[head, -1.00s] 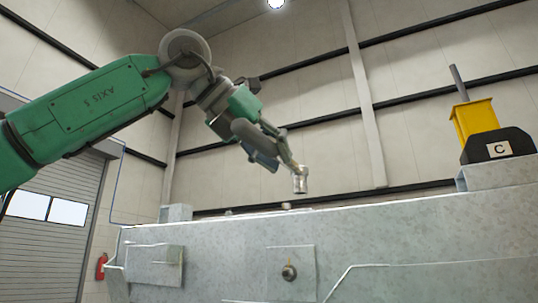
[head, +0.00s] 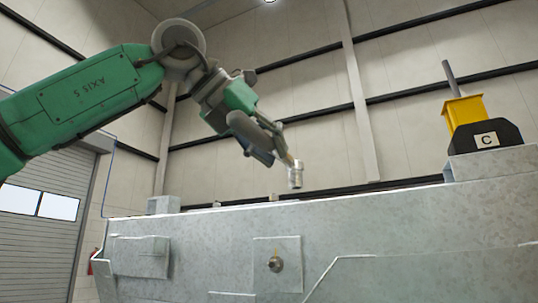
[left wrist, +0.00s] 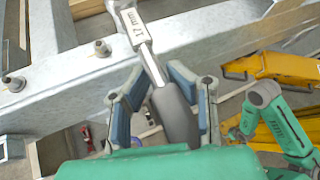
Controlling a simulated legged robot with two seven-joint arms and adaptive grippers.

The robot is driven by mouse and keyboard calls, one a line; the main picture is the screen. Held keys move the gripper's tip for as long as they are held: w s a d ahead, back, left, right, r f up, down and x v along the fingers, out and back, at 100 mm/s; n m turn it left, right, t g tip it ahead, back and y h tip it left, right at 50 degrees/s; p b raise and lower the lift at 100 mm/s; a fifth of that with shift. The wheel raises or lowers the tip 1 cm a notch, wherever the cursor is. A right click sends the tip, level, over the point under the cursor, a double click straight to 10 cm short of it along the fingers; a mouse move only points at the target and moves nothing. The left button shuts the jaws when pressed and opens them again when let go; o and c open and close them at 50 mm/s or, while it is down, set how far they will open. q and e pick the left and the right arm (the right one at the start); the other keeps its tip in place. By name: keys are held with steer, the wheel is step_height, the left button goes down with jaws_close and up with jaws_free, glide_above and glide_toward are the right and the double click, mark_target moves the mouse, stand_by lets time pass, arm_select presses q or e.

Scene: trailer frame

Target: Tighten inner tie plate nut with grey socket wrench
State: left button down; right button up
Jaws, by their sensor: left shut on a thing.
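My left gripper (head: 268,145) is shut on the grey socket wrench (left wrist: 177,112). In the left wrist view its fingers lie on both sides of the dark handle, and the wrench head bears a "17 mm" label. In the head view the silver socket (head: 296,175) hangs above the top edge of the galvanized frame, apart from it. Two nuts show on the beam in the left wrist view, one nearer the wrench (left wrist: 102,47) and one at far left (left wrist: 14,82). I cannot tell which is the inner nut. My right gripper (left wrist: 236,134) shows small and unclear there.
The galvanized frame (head: 380,225) spans the front, with a bolt (head: 276,264) on its side plate. A yellow and black holder (head: 470,122) marked C stands at its right end. Yellow equipment (left wrist: 270,68) lies at right in the left wrist view. Air above the frame is free.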

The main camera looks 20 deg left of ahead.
arm_select(q)
steer(key=shift+s+a, duration=0.15)
steer(key=shift+a, duration=0.15)
steer(key=a, duration=0.5)
steer(key=d, duration=0.5)
steer(key=shift+d+f+b, duration=0.35)
steer(key=shift+d+f, duration=0.05)
steer(key=shift+a+f, duration=0.1)
steer(key=shift+f, duration=0.05)
steer(key=shift+s+a+r+p, duration=0.1)
steer(key=shift+a+r+p, duration=0.15)
steer(key=shift+a, duration=0.5)
steer(key=shift+s+a+r+p, duration=0.1)
steer(key=shift+a+r+p, duration=0.1)
steer(key=shift+a, duration=0.55)
arm_select(e)
steer(key=shift+s+a+r, duration=0.1)
steer(key=shift+a+r, duration=0.1)
steer(key=shift+a, duration=0.35)
steer(key=shift+s+a+r, duration=0.1)
steer(key=shift+a+r, duration=0.1)
steer(key=shift+a, duration=0.3)
